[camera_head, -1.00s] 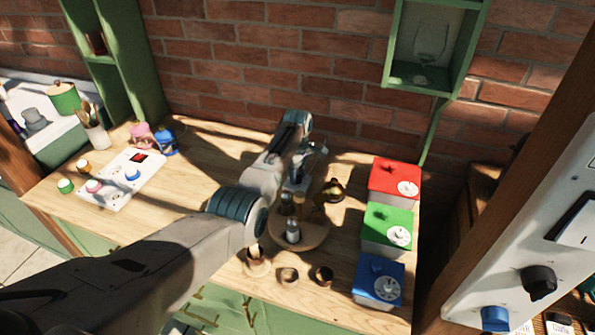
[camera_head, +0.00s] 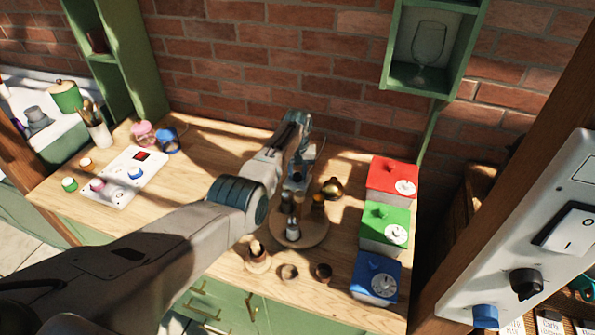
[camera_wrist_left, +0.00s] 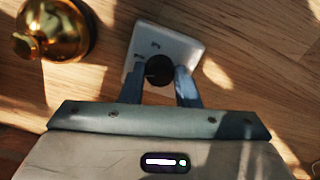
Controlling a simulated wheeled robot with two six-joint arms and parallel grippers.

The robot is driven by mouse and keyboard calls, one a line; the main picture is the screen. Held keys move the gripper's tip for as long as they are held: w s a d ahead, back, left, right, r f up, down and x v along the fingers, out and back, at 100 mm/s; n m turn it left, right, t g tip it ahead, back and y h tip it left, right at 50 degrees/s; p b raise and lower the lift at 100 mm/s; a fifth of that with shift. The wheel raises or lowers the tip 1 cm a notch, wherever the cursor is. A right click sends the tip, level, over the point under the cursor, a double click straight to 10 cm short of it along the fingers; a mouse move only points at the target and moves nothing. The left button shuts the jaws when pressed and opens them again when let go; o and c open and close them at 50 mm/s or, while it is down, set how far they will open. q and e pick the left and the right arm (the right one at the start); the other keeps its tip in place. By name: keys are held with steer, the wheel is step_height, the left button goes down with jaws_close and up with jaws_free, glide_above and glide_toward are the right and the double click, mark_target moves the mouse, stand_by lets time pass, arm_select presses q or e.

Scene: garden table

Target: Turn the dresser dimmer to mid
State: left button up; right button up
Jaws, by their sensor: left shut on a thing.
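The dimmer is a small pale square plate (camera_wrist_left: 182,45) with a round black knob (camera_wrist_left: 158,70), on the wooden dresser top (camera_head: 220,150). My left gripper (camera_wrist_left: 161,78) is shut on the knob in the left wrist view, one blue-grey finger on each side. Markings on the plate beside the knob are too small to read. In the head view my left gripper (camera_head: 298,182) reaches down behind the round tray, and its hand hides most of the dimmer. My right gripper is not in view.
A brass bell (camera_wrist_left: 52,28) stands close to the dimmer. A round wooden tray (camera_head: 318,232) with small bottles is in front. Red (camera_head: 388,178), green (camera_head: 380,222) and blue (camera_head: 372,275) boxes line the right edge. A white switch panel (camera_head: 120,190) lies at left.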

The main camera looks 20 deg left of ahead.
mark_target(298, 175)
arm_select(q)
steer(key=shift+r+m, duration=0.1)
steer(key=shift+m, duration=2.2)
steer(key=o, duration=1)
steer(key=shift+c, duration=0.2)
steer(key=shift+r, duration=0.35)
step_height(298, 175, up, 10)
steer(key=b, duration=0.1)
